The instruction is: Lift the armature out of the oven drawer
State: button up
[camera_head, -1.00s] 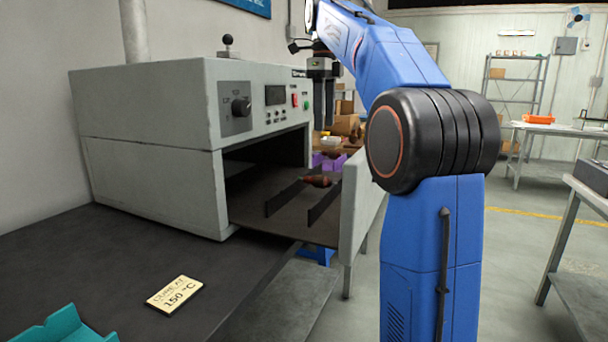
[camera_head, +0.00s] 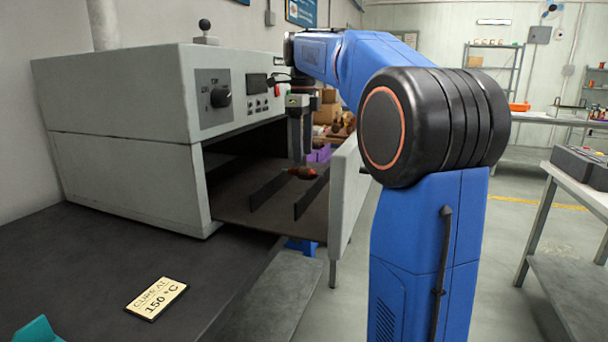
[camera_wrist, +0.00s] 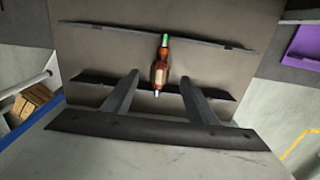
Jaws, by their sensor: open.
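The armature (camera_head: 302,173), reddish-brown, lies in the pulled-out oven drawer (camera_head: 238,204). In the wrist view the armature (camera_wrist: 160,68) lies across two dark upright rails, with a green tip at one end and a pale tip at the other. The oven (camera_head: 120,110) is a grey box with its drawer out at the right. My gripper (camera_head: 300,155) points down just above the armature. In the wrist view its two fingers (camera_wrist: 157,78) are spread apart, one on each side of the armature's near end, with nothing between them gripped.
The drawer's tall front panel (camera_head: 343,190) stands close to the right of my gripper. A "Cure at 150 °C" card (camera_head: 157,298) lies on the dark bench (camera_head: 80,260). A purple bin (camera_wrist: 306,45) shows beyond the drawer.

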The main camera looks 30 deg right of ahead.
aim_at(302, 173)
jog(key=shift+d+f, duration=0.15)
jog(key=shift+f, duration=2.75)
jog(key=c, duration=1.3)
